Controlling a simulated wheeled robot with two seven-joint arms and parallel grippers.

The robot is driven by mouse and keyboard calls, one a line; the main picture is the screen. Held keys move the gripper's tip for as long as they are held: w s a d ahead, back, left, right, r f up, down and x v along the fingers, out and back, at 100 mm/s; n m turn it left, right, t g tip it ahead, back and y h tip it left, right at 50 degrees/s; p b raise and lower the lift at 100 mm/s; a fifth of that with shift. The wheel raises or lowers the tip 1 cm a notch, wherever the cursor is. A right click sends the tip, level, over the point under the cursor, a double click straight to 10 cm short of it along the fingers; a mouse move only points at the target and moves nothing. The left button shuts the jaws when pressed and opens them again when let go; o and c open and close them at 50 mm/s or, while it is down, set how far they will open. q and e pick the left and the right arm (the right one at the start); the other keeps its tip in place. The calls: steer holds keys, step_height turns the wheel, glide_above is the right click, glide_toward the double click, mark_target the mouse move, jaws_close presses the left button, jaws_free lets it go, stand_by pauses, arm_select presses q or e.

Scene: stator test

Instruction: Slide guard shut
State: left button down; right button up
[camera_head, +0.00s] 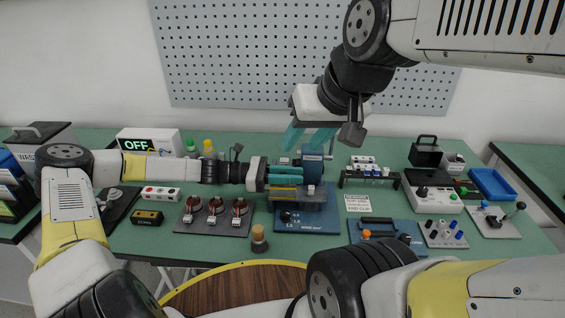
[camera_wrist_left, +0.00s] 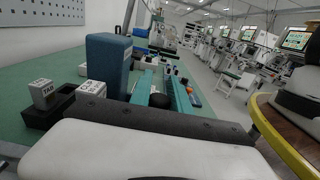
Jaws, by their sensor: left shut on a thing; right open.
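The blue winding tester (camera_head: 308,222) stands at the middle of the bench, with an upright blue housing (camera_head: 313,161) at its back. The housing also shows in the left wrist view (camera_wrist_left: 108,62). My left gripper (camera_head: 286,175) reaches in from the left, its teal fingers shut at the tester in front of the housing. A dark knob (camera_wrist_left: 160,101) shows between its fingers in the left wrist view. The held part looks like the guard, but the fingers hide most of it; how far it is slid is unclear. My right gripper (camera_head: 310,135) is open and empty above and behind the housing.
A cork-topped jar (camera_head: 259,240) stands in front. A small rack (camera_head: 369,178), white sign (camera_head: 358,203) and blue tray (camera_head: 492,184) are to the right. A pegboard (camera_head: 250,60) hangs behind.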

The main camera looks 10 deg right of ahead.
arm_select(q)
steer(key=shift+w, duration=0.1)
stand_by(0.4)
steer(key=x, duration=0.8)
steer(key=shift+d, duration=0.35)
steer(key=c, duration=1.2)
jaws_free()
steer(key=shift+d, duration=0.15)
steer(key=v, duration=0.7)
steer(key=shift+a, duration=0.45)
steer(key=shift+a, duration=0.15)
